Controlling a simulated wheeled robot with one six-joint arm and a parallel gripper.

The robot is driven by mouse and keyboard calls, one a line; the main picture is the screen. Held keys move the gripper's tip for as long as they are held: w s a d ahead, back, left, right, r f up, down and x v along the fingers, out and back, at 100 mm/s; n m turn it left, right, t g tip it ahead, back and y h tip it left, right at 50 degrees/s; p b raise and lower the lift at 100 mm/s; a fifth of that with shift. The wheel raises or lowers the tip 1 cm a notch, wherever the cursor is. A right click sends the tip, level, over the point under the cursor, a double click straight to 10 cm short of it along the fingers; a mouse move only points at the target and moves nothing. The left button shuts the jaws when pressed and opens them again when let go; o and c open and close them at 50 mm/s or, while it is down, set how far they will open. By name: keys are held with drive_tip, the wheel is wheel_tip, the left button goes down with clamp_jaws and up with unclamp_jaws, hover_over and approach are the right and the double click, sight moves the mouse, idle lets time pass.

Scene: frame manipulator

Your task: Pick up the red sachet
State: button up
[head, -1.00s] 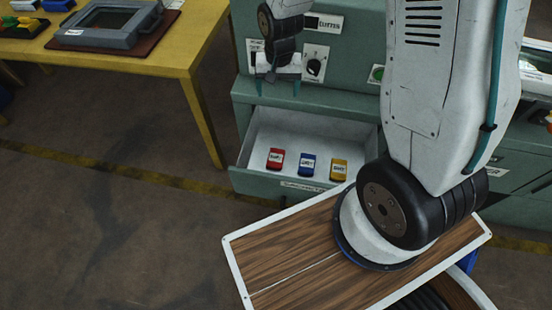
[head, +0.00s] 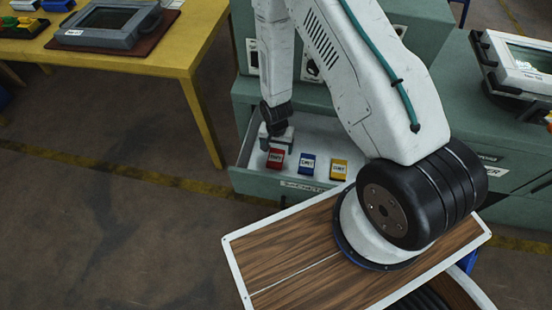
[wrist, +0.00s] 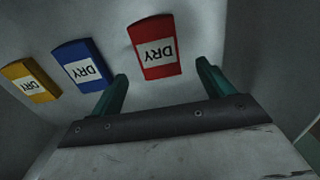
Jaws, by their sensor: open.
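The red sachet (head: 275,158) lies in the open drawer, leftmost of three sachets in the head view. In the wrist view the red sachet (wrist: 153,47) has a white label reading "DRY" and sits just beyond the fingertips, in line with the gap between them. My gripper (head: 272,145) is down in the drawer at the red sachet. In the wrist view my gripper (wrist: 162,79) is open, its two teal fingers apart with nothing between them. The exact height above the sachet is hard to tell.
A blue sachet (head: 307,164) and a yellow sachet (head: 339,170) lie to the right of the red one. The drawer's front wall (head: 262,182) and sides bound the space. A yellow table (head: 180,60) stands at the left.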

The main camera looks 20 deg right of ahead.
sight(276, 155)
wheel_tip(276, 155, down, 4)
drive_tip(key=shift+s+a+f, duration=0.1)
drive_tip(key=c, duration=1.1)
